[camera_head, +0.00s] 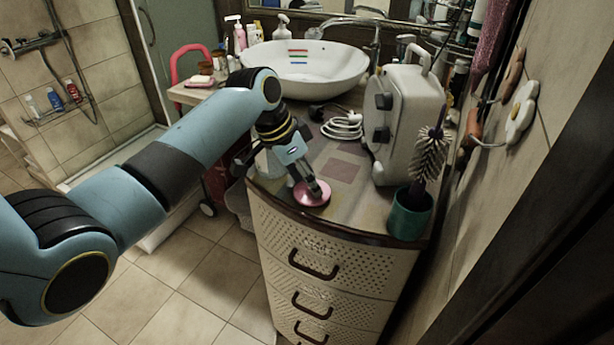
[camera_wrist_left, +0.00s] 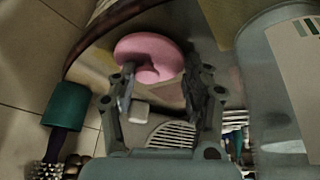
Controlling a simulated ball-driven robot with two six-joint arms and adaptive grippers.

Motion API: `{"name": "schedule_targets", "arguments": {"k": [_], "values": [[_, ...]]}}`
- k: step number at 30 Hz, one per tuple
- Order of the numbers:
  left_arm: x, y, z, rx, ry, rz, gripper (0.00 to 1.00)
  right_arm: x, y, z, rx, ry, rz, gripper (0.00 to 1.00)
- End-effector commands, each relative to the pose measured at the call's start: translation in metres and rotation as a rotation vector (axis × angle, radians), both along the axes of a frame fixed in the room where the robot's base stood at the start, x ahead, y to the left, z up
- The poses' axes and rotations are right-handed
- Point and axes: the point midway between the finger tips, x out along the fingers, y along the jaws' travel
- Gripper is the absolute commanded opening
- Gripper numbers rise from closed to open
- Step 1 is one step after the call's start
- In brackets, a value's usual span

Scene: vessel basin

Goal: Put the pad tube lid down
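The pink round pad tube lid (camera_head: 311,194) appears to lie flat on the cabinet top near its front edge. In the left wrist view the lid (camera_wrist_left: 147,48) shows at the fingertips, with a rounded bump facing the gripper. My left gripper (camera_head: 316,188) reaches down over the lid. In the wrist view its fingers (camera_wrist_left: 160,90) stand apart, with a visible gap around the bump; any slight contact is hard to tell. A pale cylinder, likely the pad tube (camera_wrist_left: 285,85), stands close by at the right of the wrist view. My right gripper is not in view.
A teal cup (camera_head: 410,215) with a brush (camera_head: 431,155) stands right of the lid at the front. A pale case (camera_head: 405,115), a white coiled cable (camera_head: 343,126) and a basin (camera_head: 305,68) are behind. The counter between lid and case is clear.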

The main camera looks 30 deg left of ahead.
Motion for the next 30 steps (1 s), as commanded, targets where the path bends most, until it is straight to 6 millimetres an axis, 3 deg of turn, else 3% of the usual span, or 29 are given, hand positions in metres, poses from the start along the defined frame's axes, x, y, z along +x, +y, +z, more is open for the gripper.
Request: {"name": "schedule_targets", "arguments": {"k": [1,4,15,30], "values": [[0.000,0.000,0.000,0.001,0.001,0.000,0.57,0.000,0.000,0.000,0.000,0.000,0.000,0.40],[0.000,0.000,0.000,0.001,0.001,0.000,0.70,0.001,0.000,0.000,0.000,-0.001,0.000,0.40],[-0.001,0.002,0.007,0.002,0.000,0.000,0.70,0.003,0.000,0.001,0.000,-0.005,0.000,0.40],[-0.029,0.029,0.099,0.002,-0.003,-0.001,0.70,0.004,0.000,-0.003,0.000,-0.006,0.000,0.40]]}}
